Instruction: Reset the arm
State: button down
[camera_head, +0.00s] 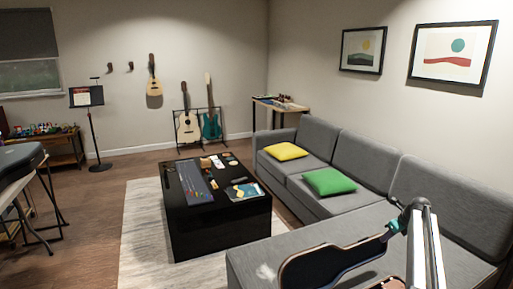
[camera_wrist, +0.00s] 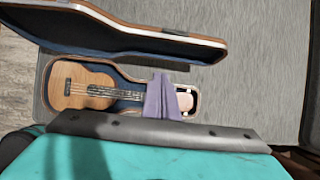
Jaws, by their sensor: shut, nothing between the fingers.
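My gripper (camera_wrist: 160,97) shows in the wrist view as purple-grey fingers that are shut and empty. It hangs above an open instrument case (camera_wrist: 136,30) with a dark blue lining. A small wooden ukulele (camera_wrist: 84,84) lies in the case, and the fingers hide part of its neck. A pale pinkish item (camera_wrist: 184,101) lies near the headstock. In the head view my arm stands at the lower right, and the case lid (camera_head: 325,262) shows on the sofa. I cannot make out the gripper's fingers there.
The grey sofa (camera_head: 335,150) bears a yellow pillow (camera_head: 286,151) and a green pillow (camera_head: 328,181). A black table (camera_head: 215,235) with several flat items stands on a pale rug (camera_head: 143,230). Guitars (camera_head: 189,127) stand and hang at the back wall. The floor at left is partly clear.

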jog(key=s+a+f+n+g, duration=0.1)
jog(key=s+a+f+n, duration=0.35)
jog(key=a, duration=0.35)
jog(key=s+a+f+n+g, duration=0.1)
jog(key=s+a+f+n, duration=0.2)
jog(key=s+a+n, duration=0.35)
jog(key=s+a+f+n+g, duration=0.1)
jog(key=s+a+f+n, duration=0.3)
jog(key=a, duration=0.6)
jog(key=s+a+f+n+g+h, duration=0.1)
jog(key=s+a+f+n, duration=0.1)
jog(key=s+a+n, duration=0.7)
jog(key=s+a+f+n+g+h, duration=0.1)
jog(key=s+a+f+n, duration=0.2)
jog(key=s+a+n, duration=0.6)
jog(key=s+d+f+g, duration=0.1)
jog(key=s+f, duration=0.5)
jog(key=s, duration=0.3)
jog(key=s+f+m+g, duration=0.1)
jog(key=s+f+g, duration=0.1)
jog(key=s+f, duration=0.4)
jog(key=s+d+f+g, duration=0.1)
jog(key=s+f, duration=0.5)
jog(key=s, duration=0.6)
jog(key=shift+s+d+g, duration=0.3)
jog(key=shift+s+g, duration=0.05)
jog(key=shift+g, duration=0.35)
